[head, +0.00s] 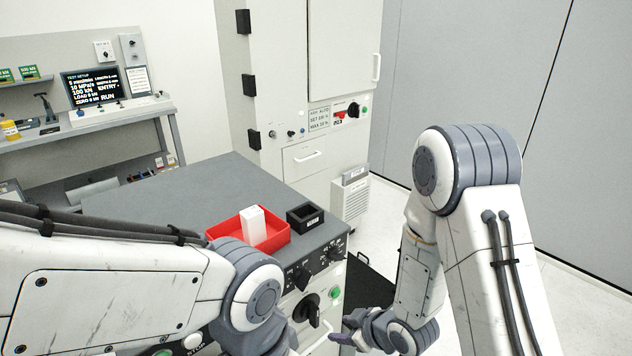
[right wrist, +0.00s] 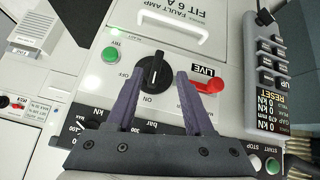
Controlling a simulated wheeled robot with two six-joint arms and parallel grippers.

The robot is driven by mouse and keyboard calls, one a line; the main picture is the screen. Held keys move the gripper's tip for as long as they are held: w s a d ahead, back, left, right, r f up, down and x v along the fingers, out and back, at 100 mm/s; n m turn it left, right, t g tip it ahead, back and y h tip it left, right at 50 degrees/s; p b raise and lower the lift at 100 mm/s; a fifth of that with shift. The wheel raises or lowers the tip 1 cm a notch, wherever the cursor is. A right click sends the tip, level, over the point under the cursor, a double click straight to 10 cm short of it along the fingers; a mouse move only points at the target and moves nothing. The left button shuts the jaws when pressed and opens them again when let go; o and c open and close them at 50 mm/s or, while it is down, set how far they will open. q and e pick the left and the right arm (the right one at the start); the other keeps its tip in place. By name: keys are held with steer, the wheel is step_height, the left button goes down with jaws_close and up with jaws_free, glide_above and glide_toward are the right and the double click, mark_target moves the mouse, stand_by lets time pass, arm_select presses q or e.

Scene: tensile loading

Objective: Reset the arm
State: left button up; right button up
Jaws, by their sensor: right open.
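My right arm comes in from the right in the head view. Its gripper (head: 340,328) is low at the front of the grey-topped cabinet, near a black rotary knob (head: 310,311). In the right wrist view the two dark fingers are apart and empty, so the gripper (right wrist: 158,76) is open. A black rotary knob (right wrist: 153,72) on a white panel shows between the fingers; I cannot tell whether they touch it. My left arm crosses the lower left of the head view, and its gripper is not in view.
A red tray (head: 280,238) holding a white block (head: 253,226) and a black box (head: 305,216) stand on the cabinet top. The wrist view shows a green button (right wrist: 110,55), a red lever (right wrist: 209,86) marked LIVE and a control pendant (right wrist: 266,85). Floor is clear at right.

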steer(key=s+a+r+m+g+h, duration=0.1)
steer(key=s+r+m+g+h, duration=0.2)
steer(key=s+r, duration=1.4)
steer(key=s+g+h, duration=0.1)
steer(key=s+g, duration=0.2)
steer(key=s, duration=0.1)
steer(key=shift+s+a+r, duration=0.15)
steer(key=shift+a+r, duration=0.15)
steer(key=shift+r, duration=0.05)
